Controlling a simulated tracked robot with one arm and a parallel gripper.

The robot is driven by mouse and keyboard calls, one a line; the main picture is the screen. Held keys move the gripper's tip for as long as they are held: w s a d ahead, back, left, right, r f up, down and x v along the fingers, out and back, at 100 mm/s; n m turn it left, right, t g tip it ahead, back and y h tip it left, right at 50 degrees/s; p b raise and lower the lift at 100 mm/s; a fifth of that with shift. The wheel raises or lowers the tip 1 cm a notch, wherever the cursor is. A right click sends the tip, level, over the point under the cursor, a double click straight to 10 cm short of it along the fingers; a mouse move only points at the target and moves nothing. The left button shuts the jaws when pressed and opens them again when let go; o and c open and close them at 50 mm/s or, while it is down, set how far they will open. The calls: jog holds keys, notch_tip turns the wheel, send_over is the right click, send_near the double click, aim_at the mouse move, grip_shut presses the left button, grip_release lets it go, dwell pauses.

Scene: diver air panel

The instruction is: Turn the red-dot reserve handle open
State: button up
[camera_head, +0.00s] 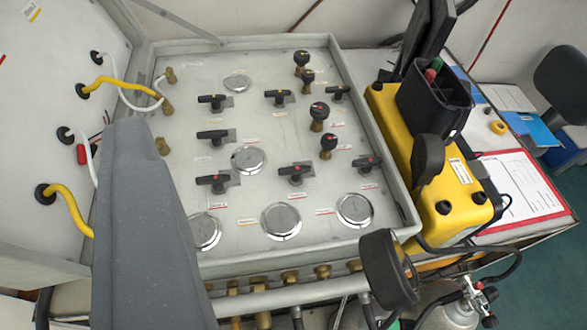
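The panel (185,230) is a pale grey tilted board in a raised frame. Its lower handle row has three black T-handles with small red marks: the left one (217,182), the middle one (296,172) and the right one (366,163). All lie roughly crosswise; the labels are too small to read, so I cannot tell which is the reserve. The black handles above them, such as the upper left one (211,101), show no clear red dot. A large grey part of mine covers the panel's lower left.
Black round knobs (319,112) on brass stems stand up between the handles. Round gauges (281,221) line the lower panel. Yellow hoses (110,82) hang at left. A yellow case (455,195) crowds the right side, with black pads (388,270) near the panel's lower right corner.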

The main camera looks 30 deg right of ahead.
jog(key=w+d+f+m+g+p, duration=0.1)
jog(key=w+d+m+g+p, duration=0.1)
jog(key=w, duration=0.3)
jog(key=w+d+f+m+g+p, duration=0.1)
jog(key=w+d+m+p, duration=0.1)
jog(key=w+p, duration=0.15)
jog(key=m+g+p, duration=1.2)
jog(key=m+p, duration=0.4)
send_over(299, 168)
notch_tip(299, 168, down, 19)
jog(key=shift+f+p, duration=0.75)
jog(key=shift+f, duration=6.1)
grip_shut()
